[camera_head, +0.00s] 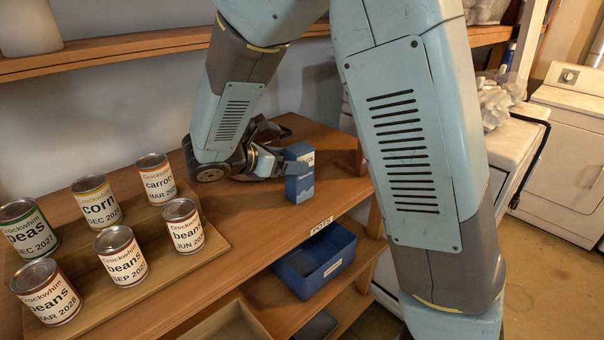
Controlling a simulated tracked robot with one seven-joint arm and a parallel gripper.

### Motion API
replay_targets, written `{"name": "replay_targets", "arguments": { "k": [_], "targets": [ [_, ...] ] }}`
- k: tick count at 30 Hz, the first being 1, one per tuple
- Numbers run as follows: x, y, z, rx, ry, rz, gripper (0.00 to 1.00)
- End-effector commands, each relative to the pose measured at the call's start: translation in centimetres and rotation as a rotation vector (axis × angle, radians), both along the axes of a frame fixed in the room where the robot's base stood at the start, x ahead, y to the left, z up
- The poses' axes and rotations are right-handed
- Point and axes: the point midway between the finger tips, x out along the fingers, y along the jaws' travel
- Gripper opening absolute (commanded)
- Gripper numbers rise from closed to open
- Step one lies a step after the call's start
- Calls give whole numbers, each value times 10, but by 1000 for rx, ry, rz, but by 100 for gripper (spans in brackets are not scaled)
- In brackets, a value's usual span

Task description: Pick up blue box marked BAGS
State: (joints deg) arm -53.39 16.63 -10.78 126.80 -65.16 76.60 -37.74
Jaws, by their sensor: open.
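The blue box (300,183) stands upright on the wooden shelf, near its right end. Part of its lettering shows near the top; the rest is hidden by a finger. My gripper (288,163) is low over the shelf at the box's left and upper side, pointing right towards it. It is open, with a finger across the box's upper part. I cannot tell from this view whether the fingers touch the box or lie on both sides of it.
Several labelled cans (127,257) stand on wooden boards at the left. A blue bin (313,262) sits on a lower shelf below a POTS label (321,226). An upper shelf (120,53) runs along the wall. White appliances (567,150) stand at the right.

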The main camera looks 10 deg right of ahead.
Motion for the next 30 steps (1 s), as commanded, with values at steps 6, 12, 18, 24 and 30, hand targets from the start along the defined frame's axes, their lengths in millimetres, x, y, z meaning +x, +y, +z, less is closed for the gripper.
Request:
{"name": "replay_targets", "arguments": {
  "k": [6,12,18,24,30],
  "targets": [
    [14,-24,-12,-1,1,-3,83],
    [20,-33,-17,-1,1,-1,83],
    [20,-34,-17,0,0,-1,83],
    [20,-34,-17,0,0,-1,64],
    [20,-34,-17,0,1,-2,45]
  ]
}}
